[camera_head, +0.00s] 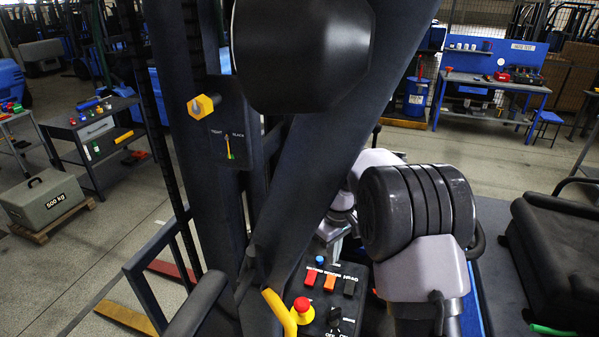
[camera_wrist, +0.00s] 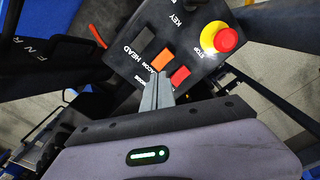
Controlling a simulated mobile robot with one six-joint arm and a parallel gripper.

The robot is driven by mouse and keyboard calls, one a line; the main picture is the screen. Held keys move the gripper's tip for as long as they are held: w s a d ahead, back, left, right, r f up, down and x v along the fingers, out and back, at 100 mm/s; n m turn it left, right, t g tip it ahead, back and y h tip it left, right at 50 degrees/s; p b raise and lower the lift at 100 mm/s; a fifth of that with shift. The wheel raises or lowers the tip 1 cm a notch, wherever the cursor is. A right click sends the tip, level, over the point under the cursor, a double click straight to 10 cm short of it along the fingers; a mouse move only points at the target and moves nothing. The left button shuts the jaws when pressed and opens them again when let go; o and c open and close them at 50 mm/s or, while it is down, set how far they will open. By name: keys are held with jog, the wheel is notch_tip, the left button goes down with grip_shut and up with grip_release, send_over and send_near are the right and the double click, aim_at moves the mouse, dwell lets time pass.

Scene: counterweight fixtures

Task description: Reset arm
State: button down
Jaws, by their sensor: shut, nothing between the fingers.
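My gripper (camera_wrist: 159,88) shows in the wrist view with its two grey fingers together and nothing between them. Its tips are over the lower edge of the dark control panel (camera_wrist: 190,50), close to the orange switch (camera_wrist: 161,59) and the red switch (camera_wrist: 180,76). I cannot tell whether they touch anything. My arm (camera_head: 415,215) stands right of the panel in the head view, and the gripper's fingers are hidden there.
A red stop button (camera_head: 303,306) with a yellow collar sits on the panel near a yellow curved handle (camera_head: 280,312). Dark mast beams (camera_head: 310,150) rise close to the arm. A black seat (camera_head: 560,250) is at right.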

jog(key=s+m+t+b, duration=0.1)
jog(key=s+b, duration=0.3)
jog(key=s+a+m+b, duration=0.1)
jog(key=s+m+b, duration=0.1)
jog(key=s+b, duration=0.2)
jog(key=s+m+t+y+b, duration=0.1)
jog(key=s+m+b, duration=0.1)
jog(key=s+b, duration=0.3)
jog(key=shift+s+a+r+t+b, duration=0.1)
jog(key=shift+a+r+t+b, duration=0.25)
jog(key=shift+b, duration=0.35)
jog(key=s+f+m+t+b, duration=0.1)
jog(key=s+f+m+b, duration=0.1)
jog(key=s, duration=0.4)
jog(key=s+a+f+m+t+b, duration=0.1)
jog(key=s+f+m+b, duration=0.1)
jog(key=s+f+b, duration=0.3)
jog(key=s+a+f+m+t+y+b, duration=0.1)
jog(key=s+f+m+b, duration=0.1)
jog(key=s+b, duration=0.3)
jog(key=s+f, duration=0.1)
jog(key=s, duration=0.1)
jog(key=shift+s+f, duration=0.25)
jog(key=shift+s, duration=0.1)
